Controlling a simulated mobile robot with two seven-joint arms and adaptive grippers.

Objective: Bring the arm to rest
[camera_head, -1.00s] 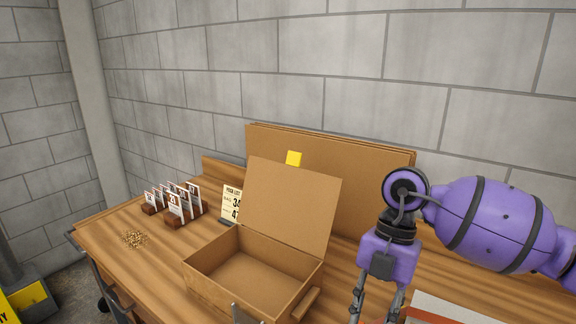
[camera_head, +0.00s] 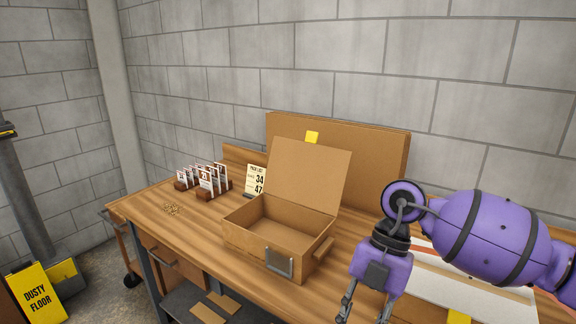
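My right arm comes in from the right, with its purple gripper (camera_head: 364,312) pointing down at the front of the workbench (camera_head: 210,236). Its two fingers are spread apart with nothing seen between them, and their tips reach near the bottom edge of the picture. An open cardboard box (camera_head: 247,241) with its lid raised stands on the bench to the left of the gripper, apart from it. My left gripper is not in view.
Numbered cards (camera_head: 209,180) stand in wooden holders at the bench's left. A white panel (camera_head: 470,287) lies at the right. A yellow dusty floor sign (camera_head: 36,293) stands at left.

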